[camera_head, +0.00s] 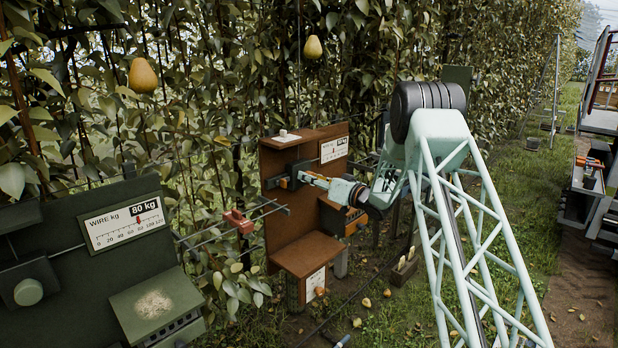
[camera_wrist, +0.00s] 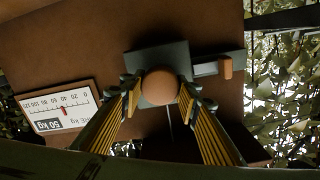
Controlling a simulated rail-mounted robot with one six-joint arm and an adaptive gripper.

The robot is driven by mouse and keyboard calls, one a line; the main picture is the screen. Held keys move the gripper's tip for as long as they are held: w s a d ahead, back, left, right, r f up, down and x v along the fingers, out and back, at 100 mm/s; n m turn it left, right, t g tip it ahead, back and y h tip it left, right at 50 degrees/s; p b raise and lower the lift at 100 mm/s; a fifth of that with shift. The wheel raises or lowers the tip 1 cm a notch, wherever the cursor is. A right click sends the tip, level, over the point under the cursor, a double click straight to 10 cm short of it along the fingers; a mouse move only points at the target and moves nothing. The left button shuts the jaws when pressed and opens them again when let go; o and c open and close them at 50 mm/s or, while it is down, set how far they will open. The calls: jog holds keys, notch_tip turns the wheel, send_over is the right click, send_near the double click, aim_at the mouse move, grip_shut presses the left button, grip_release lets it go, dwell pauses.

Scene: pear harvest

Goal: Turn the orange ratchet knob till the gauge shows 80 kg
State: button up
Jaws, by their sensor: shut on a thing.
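The orange ratchet knob (camera_wrist: 160,86) sits on a dark square mount on a brown board (camera_wrist: 90,50). My gripper (camera_wrist: 159,92) has its two yellow-and-black fingers on either side of the knob, shut on it. In the head view my gripper (camera_head: 306,179) reaches the brown board from the right and hides the knob. The board's gauge (camera_wrist: 58,107) appears upside down in the wrist view and reads 50 kg, with a red pointer. The same gauge (camera_head: 333,149) is too small to read in the head view.
A green panel (camera_head: 75,271) at left has its own gauge (camera_head: 124,222) reading 80 kg. A small orange-tipped lever (camera_wrist: 226,67) sits beside the knob. A red clamp (camera_head: 239,221) is on the wires. Dense foliage with pears (camera_head: 143,76) stands behind; grass lies at right.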

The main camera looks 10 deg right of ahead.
jog(key=m+p, duration=0.2)
jog(key=m, duration=0.3)
jog(key=shift+d, duration=0.1)
jog(key=shift+f+m+g+p, duration=0.15)
jog(key=shift+m+g+p, duration=0.15)
jog(key=shift+m+p, duration=1.45)
jog(key=shift+m+b, duration=0.5)
jog(key=shift+m, duration=0.15)
jog(key=o, duration=0.9)
jog(key=shift+w, duration=0.1)
jog(key=shift+f+v, duration=0.2)
jog(key=shift+v, duration=5.8)
jog(key=shift+r, duration=0.15)
